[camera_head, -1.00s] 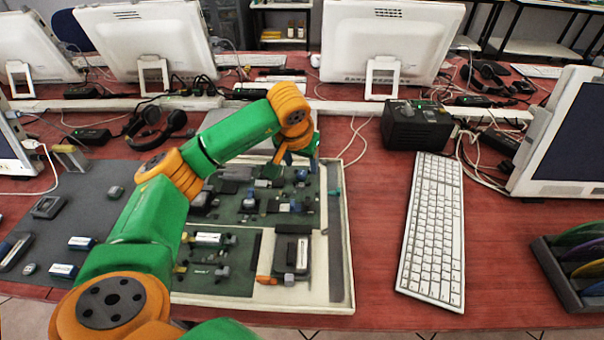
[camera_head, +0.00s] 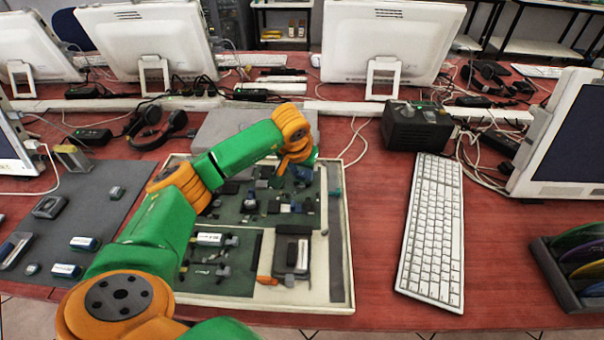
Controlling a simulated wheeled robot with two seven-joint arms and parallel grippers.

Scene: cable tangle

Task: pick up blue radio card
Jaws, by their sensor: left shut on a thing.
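My left arm reaches in from the lower left over the open case with dark green boards (camera_head: 345,285). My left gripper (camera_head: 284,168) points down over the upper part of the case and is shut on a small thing. Its own wrist mostly hides the fingers, so I cannot make out what it holds. I cannot pick out the blue radio card for certain. Small bluish parts (camera_head: 287,208) show on the board below the gripper. Two blue-and-white modules (camera_head: 83,243) lie on the grey mat at the left. My right gripper is not in view.
A white keyboard (camera_head: 433,230) lies right of the case, with a black box (camera_head: 417,126) behind it. A disc rack (camera_head: 575,268) stands at the right edge. Monitors, headsets and cables line the back. Red table is bare between case and keyboard.

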